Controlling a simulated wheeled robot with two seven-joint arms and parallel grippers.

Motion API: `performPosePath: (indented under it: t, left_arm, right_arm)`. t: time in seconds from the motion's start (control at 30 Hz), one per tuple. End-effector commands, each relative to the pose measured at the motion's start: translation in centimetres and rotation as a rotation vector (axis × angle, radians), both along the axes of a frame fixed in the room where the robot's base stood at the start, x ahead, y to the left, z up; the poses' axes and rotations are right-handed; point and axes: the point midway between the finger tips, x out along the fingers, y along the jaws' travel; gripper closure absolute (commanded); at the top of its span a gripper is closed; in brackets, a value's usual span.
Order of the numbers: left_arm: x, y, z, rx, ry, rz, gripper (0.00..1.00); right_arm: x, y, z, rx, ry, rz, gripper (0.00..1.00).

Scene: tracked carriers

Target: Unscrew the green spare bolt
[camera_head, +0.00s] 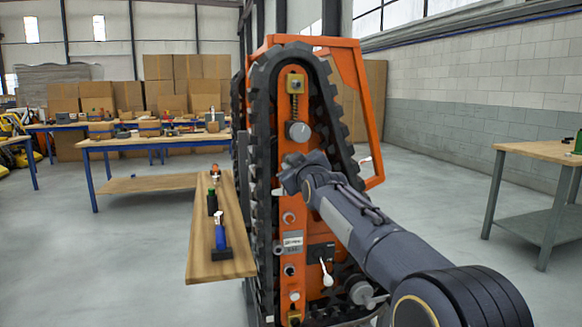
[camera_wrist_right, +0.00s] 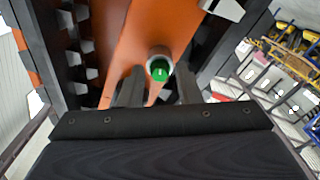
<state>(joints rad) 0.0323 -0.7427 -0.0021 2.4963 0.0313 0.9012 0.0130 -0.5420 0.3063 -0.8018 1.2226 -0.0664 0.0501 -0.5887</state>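The green spare bolt (camera_wrist_right: 160,70) shows its round green face in the right wrist view, set in a pale ring on the orange frame (camera_wrist_right: 150,30). My right gripper (camera_wrist_right: 159,82) is open, with one dark finger on each side of the bolt and a gap to each. I cannot tell whether the fingertips reach around the bolt or stop short of it. In the head view my right arm reaches from the lower right to the tracked carrier, with the right gripper (camera_head: 292,178) in front of it. The bolt is hidden there. My left gripper is not in view.
The carrier's black track (camera_head: 257,115) rims the orange side. A wooden shelf (camera_head: 215,250) left of it holds a green-and-black item (camera_head: 212,201) and a blue-handled tool (camera_head: 220,236). A table (camera_head: 540,152) stands right; open floor lies between.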

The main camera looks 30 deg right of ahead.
Motion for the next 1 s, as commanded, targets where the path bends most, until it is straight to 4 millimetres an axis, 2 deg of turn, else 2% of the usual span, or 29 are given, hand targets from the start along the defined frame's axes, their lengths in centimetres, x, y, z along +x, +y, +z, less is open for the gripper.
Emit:
performPosePath:
  t: [0.13,0.2,0.3,0.8,0.83,1.0]
  left_arm:
    - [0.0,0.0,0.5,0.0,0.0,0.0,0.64]
    - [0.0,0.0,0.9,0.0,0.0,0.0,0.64]
    - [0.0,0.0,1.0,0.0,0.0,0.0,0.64]
    - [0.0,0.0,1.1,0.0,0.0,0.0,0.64]
    - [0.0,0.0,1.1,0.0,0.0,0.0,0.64]
    - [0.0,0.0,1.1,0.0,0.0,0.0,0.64]
  right_arm:
    - [0.0,0.1,0.2,0.339,-0.08,0.001,0.69]
    - [0.0,0.0,0.2,0.45,-0.106,0.0,0.69]
    - [0.0,0.0,0.1,0.521,-0.124,0.0,0.69]
    - [-0.1,0.0,0.0,0.519,-0.125,0.0,0.69]
    - [-0.1,0.0,0.0,0.519,-0.125,0.0,0.7]
    - [-0.1,0.0,0.0,0.518,-0.124,0.0,0.93]
